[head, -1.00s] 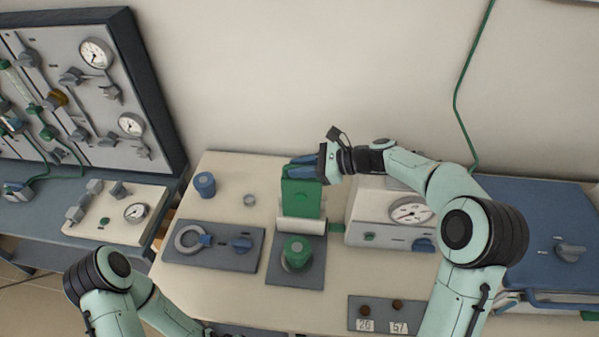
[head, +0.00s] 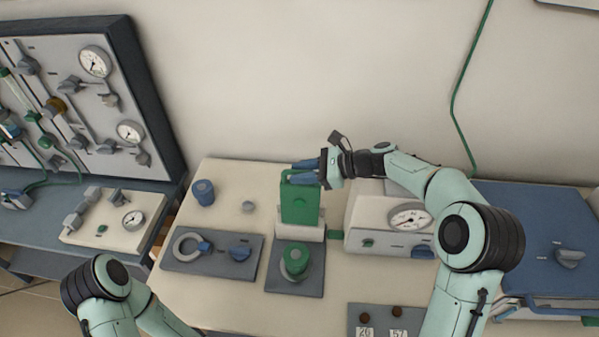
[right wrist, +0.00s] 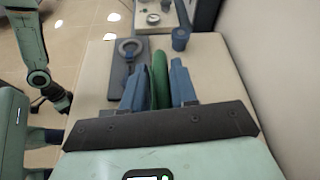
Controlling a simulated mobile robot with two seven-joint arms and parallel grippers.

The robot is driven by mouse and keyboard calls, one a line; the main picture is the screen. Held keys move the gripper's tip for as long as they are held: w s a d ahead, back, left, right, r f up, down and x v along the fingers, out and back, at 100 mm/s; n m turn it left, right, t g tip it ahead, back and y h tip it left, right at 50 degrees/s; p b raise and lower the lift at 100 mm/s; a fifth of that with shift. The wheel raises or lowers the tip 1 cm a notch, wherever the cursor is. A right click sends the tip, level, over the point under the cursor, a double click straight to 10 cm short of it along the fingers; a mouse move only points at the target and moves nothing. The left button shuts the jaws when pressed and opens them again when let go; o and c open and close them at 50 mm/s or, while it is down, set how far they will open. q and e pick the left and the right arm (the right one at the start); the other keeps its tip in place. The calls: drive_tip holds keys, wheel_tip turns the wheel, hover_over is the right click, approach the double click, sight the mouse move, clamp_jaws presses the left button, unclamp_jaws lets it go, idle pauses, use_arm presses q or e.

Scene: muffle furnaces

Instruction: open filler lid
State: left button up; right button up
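The green filler lid (head: 299,207) stands upright on a pale base in the middle of the bench, its loop handle at the top. My right gripper (head: 303,172) is at the handle, one blue finger on the far side and one on the near side, with a gap showing between them. In the right wrist view the green handle (right wrist: 160,78) lies between the two blue fingers; contact is hard to judge. Below the lid, a round green knob (head: 295,260) sits on a grey plate. My left arm shows at the lower left; its gripper is out of frame.
A pale gauge box (head: 375,236) stands close right of the lid. A grey plate (head: 182,262) with a ring and blue knob lies left. A blue cylinder (head: 203,193) stands at the back left. A blue case (head: 540,270) is far right.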

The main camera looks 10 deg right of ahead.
drive_tip(key=v, duration=1.2)
drive_tip(key=shift+d+r, duration=0.15)
drive_tip(key=shift+d, duration=0.2)
drive_tip(key=shift+s, duration=0.1)
